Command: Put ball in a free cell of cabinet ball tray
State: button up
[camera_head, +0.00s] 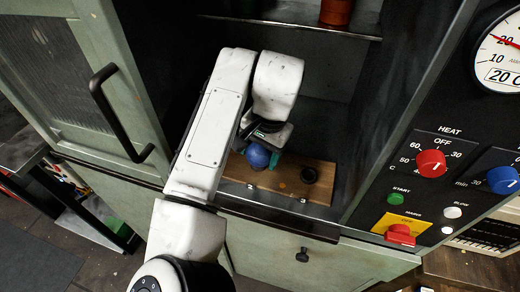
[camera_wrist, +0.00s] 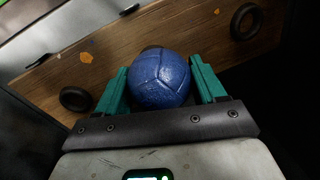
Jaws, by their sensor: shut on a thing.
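A blue leather ball (camera_head: 257,156) is between the teal fingers of my gripper (camera_head: 266,157), inside the open cabinet. In the wrist view the ball (camera_wrist: 160,79) is held between both fingers of my gripper (camera_wrist: 160,88). The wooden ball tray (camera_head: 325,188) lies under and beyond it; it also shows in the wrist view (camera_wrist: 120,42). Two empty black ring cells show on the tray in the wrist view, one left (camera_wrist: 75,98) and one right (camera_wrist: 245,20). A dark edge shows behind the ball, mostly hidden. I cannot tell whether the ball touches the tray.
A shelf (camera_head: 290,14) with a reddish-brown pot (camera_head: 336,11) is above. An open glazed door (camera_head: 75,75) with a black handle stands left. A control panel (camera_head: 440,150) with knobs and a gauge is right. The cabinet walls are close around my arm.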

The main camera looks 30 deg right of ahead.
jog(key=o, duration=1.1)
jog(key=r, duration=0.4)
jog(key=s+r, duration=0.1)
jog(key=r, duration=0.3)
jog(key=d+r, duration=0.1)
jog(key=r, duration=0.3)
jog(key=shift+s, duration=0.35)
